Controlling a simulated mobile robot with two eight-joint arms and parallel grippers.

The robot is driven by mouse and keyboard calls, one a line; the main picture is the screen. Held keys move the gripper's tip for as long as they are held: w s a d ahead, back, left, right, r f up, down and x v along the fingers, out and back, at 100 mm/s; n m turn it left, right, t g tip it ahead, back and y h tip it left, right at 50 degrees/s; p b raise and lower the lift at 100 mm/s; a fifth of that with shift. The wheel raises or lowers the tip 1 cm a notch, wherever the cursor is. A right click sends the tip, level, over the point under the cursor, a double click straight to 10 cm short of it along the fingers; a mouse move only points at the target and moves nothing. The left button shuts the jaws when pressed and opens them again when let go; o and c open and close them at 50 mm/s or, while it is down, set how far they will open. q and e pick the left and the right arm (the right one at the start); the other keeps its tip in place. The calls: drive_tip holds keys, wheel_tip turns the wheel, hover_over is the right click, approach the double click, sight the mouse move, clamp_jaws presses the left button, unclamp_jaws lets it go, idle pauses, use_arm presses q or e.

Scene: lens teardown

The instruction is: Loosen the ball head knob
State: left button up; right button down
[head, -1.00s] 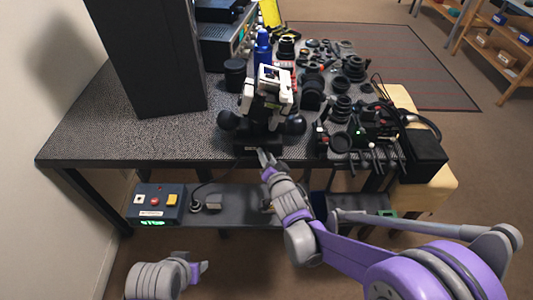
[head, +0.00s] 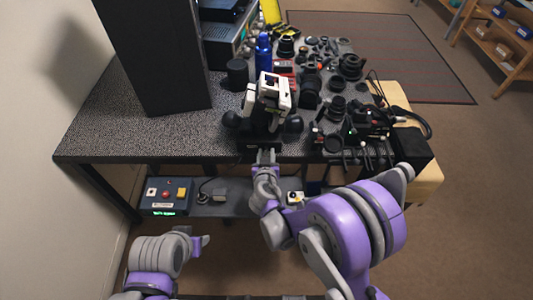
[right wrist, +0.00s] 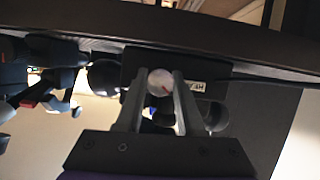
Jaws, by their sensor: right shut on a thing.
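In the head view my right gripper (head: 266,156) reaches the table's front edge, at the dark base (head: 252,144) under a black-and-white device (head: 270,95); the knob is too small or hidden to make out there. My left gripper (head: 203,241) is low at the left, away from the table; its finger opening is unclear.
Round black parts (head: 232,120) flank the device. Lenses and small parts crowd the table's right side, with black gear (head: 365,125) near the front edge. A control box (head: 166,196) stands on the lower shelf. A tall black panel (head: 155,60) stands at the left.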

drive_tip(key=n+h+b, duration=0.1)
drive_tip(key=n+h, duration=0.1)
drive_tip(key=n, duration=0.1)
drive_tip(key=shift+a+f+b, duration=0.1)
drive_tip(key=shift+f+b, duration=0.05)
drive_tip(key=shift+b, duration=0.2)
drive_tip(key=shift+n+t+h+b, duration=0.3)
drive_tip(key=shift+n+h+b, duration=0.55)
drive_tip(key=shift+n, duration=0.45)
drive_tip(key=shift+h, duration=0.25)
drive_tip(key=c, duration=0.8)
unclamp_jaws()
drive_tip(key=v, duration=1.1)
